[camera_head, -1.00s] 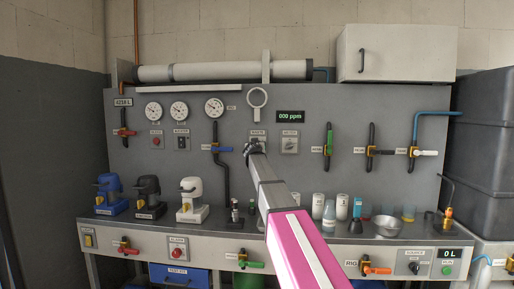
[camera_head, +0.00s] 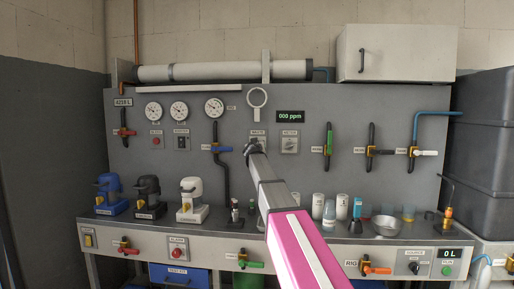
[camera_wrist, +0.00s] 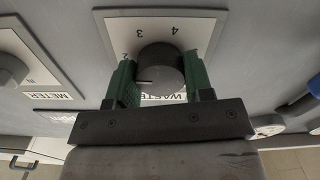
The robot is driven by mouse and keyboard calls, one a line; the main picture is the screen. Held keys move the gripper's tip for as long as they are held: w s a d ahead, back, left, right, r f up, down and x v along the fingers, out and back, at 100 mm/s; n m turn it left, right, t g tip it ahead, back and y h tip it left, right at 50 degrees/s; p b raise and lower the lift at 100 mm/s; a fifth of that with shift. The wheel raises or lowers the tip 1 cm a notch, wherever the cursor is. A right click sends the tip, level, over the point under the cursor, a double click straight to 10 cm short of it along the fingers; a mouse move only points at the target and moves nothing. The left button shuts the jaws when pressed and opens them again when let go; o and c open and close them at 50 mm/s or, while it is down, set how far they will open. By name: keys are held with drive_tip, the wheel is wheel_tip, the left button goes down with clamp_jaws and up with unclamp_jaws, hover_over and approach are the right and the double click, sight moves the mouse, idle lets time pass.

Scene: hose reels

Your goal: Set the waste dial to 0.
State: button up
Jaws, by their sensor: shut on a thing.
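The waste dial is a dark grey round knob (camera_wrist: 160,70) on a white plate (camera_wrist: 110,24) lettered WASTE, shown upside down in the wrist view. The digits 3 and 4 show above the knob, and a digit that looks like 2 sits to its upper left. The knob's pale pointer line points left in that view, below that digit. My gripper (camera_wrist: 160,82) has its green fingers on both sides of the knob and is shut on it. In the head view my gripper (camera_head: 251,148) is at the panel and covers the dial; the top of its plate (camera_head: 257,133) shows above.
The meter dial (camera_head: 290,142) is just to the right of the waste dial, and a display (camera_head: 290,116) above it reads 000 ppm. Bottles, cups and a metal bowl (camera_head: 386,225) stand on the bench below.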

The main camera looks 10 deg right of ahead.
drive_tip(key=n, duration=0.9)
drive_tip(key=shift+n, duration=0.3)
drive_tip(key=n, duration=0.4)
drive_tip(key=shift+n, duration=2.6)
drive_tip(key=o, duration=0.9)
drive_tip(key=shift+s, duration=0.15)
